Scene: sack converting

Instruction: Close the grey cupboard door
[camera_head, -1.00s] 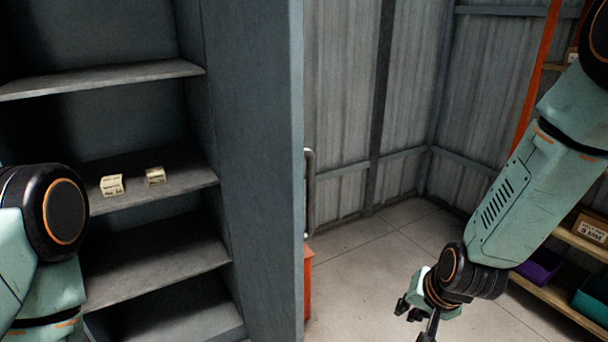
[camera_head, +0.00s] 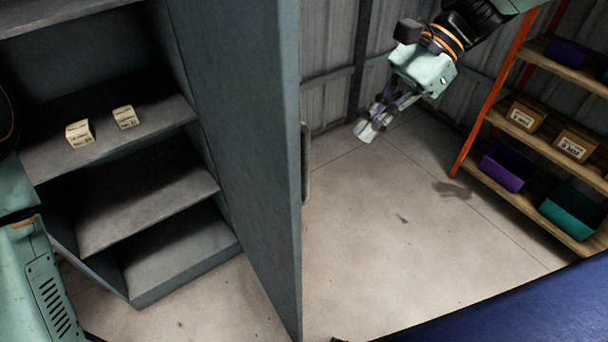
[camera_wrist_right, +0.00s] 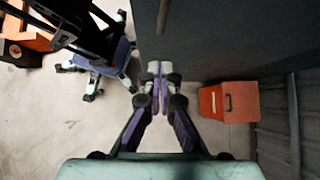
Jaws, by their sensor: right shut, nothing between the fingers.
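The grey cupboard (camera_head: 186,275) stands open at the left in the head view, with shelves inside. Its grey door (camera_head: 250,130) stands swung out toward me, its edge running down the middle of the view. A vertical bar handle (camera_head: 306,165) is on the door's outer face. My right gripper (camera_head: 366,131) is shut and empty, to the right of the door and apart from it. In the right wrist view its fingers (camera_wrist_right: 160,72) are together, with the dark door panel (camera_wrist_right: 220,40) beyond them. My left arm shows at the left edge; its gripper is out of view.
Two small labelled boxes (camera_head: 79,133) sit on a cupboard shelf. An orange-framed rack (camera_head: 490,95) with bins and cartons stands at the right. A red box (camera_wrist_right: 229,102) is on the floor in the wrist view. The floor (camera_head: 390,240) between door and rack is mostly clear.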

